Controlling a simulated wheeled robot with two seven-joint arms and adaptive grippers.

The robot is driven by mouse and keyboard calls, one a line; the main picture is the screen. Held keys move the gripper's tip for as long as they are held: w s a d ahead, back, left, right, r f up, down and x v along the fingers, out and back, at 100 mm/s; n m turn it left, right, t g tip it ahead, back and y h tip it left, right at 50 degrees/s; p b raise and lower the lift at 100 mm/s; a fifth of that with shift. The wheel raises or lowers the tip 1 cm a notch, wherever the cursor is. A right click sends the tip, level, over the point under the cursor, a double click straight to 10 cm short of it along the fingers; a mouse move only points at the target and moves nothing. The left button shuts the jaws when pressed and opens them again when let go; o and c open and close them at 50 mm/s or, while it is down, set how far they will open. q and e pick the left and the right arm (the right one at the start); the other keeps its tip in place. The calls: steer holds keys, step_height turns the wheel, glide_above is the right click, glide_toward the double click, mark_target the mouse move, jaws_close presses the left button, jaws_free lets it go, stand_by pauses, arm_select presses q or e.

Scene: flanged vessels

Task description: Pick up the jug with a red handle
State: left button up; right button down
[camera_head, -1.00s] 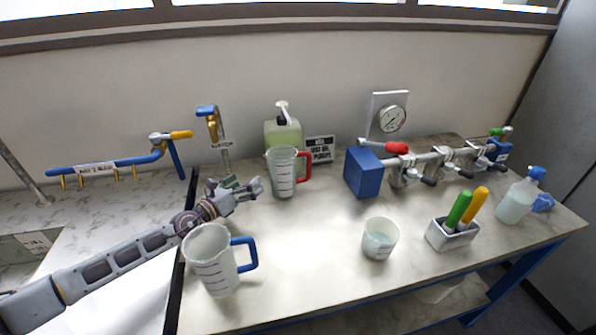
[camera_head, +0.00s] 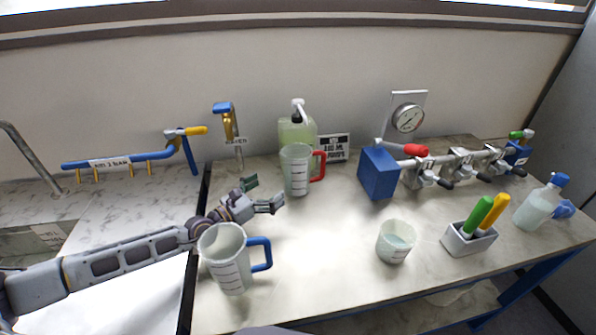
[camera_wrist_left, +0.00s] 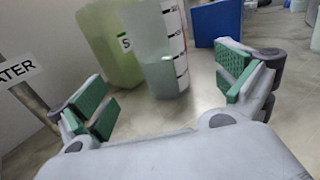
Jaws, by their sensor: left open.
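The jug with a red handle (camera_head: 297,171) stands upright on the table, in front of a pump bottle. Its red handle (camera_head: 319,166) points right in the head view. In the left wrist view the jug (camera_wrist_left: 158,50) is ahead, between and beyond the open fingers; its handle is not visible there. My left gripper (camera_head: 262,193) is open and empty, to the left of and nearer than the jug, apart from it. In the left wrist view the green-padded fingers (camera_wrist_left: 168,94) are spread wide. My right gripper is not in view.
A jug with a blue handle (camera_head: 226,262) stands close to my left arm. The pump bottle (camera_head: 294,133) is behind the red-handled jug. A blue box with piping (camera_head: 379,173) stands to its right. A beaker (camera_head: 395,242) is at the front. The table's middle is clear.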

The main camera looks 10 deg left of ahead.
mark_target(288, 177)
arm_select(q)
steer(key=shift+p+x, duration=0.7)
steer(key=shift+x, duration=2.1)
steer(key=shift+w+d, duration=0.35)
steer(key=shift+w, duration=0.15)
steer(key=shift+w+d, duration=0.25)
steer(key=shift+w, duration=0.15)
steer(key=shift+p+x, duration=0.3)
steer(key=shift+x, duration=0.95)
steer(key=shift+f+x, duration=0.2)
steer(key=shift+x, duration=1.2)
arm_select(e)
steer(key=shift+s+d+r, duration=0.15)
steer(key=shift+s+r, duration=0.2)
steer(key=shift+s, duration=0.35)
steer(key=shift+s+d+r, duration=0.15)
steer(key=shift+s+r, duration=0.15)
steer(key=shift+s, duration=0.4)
arm_select(q)
steer(key=shift+a, duration=0.1)
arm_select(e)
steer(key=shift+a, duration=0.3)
